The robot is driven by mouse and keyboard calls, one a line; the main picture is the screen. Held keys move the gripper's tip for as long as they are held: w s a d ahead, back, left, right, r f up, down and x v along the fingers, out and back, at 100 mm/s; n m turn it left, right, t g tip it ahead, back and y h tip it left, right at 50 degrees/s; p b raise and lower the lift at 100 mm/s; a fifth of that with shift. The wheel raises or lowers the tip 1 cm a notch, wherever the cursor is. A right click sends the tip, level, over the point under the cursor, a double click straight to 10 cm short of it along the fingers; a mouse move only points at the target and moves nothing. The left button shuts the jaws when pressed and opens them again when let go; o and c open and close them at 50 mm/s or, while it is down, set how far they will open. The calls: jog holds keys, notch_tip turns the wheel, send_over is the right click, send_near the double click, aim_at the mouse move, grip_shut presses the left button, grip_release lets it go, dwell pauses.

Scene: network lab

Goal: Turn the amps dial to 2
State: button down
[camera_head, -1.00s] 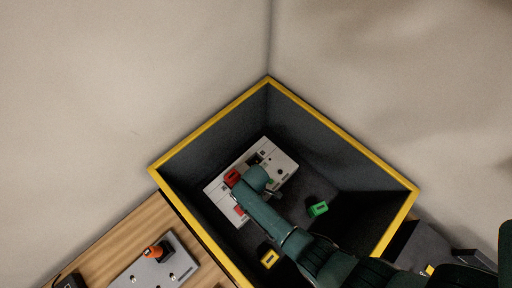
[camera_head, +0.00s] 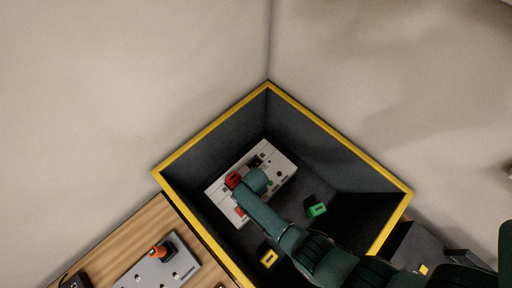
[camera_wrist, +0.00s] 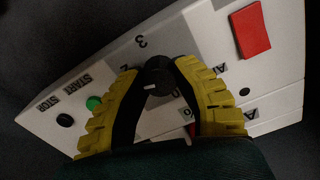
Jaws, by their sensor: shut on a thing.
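The white panel with the dial (camera_wrist: 158,66) shows in the wrist view, tilted across the picture. The dial is a round black knob with a short white mark on its lower side. A 3 is printed above it and a 2 to its left; other marks by the fingers are partly hidden. My gripper (camera_wrist: 160,76) has yellow ribbed fingers shut on the dial from both sides. In the head view the white panel (camera_head: 215,193) lies inside the dark box, and my arm hides the dial and fingers. Which number the white mark points to I cannot tell.
The panel carries a green button (camera_wrist: 94,103), a black button (camera_wrist: 65,120) by START and STOP, and a red rectangle (camera_wrist: 249,30). The dark box has yellow rims (camera_head: 340,138). A green block (camera_head: 317,210) and a yellow block (camera_head: 268,258) lie on its floor.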

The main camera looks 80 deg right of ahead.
jog(key=shift+s+f+m, duration=0.1)
jog(key=shift+m, duration=1.1)
jog(key=c, duration=0.7)
grip_release()
notch_tip(320, 180, up, 12)
jog(key=shift+r, duration=0.1)
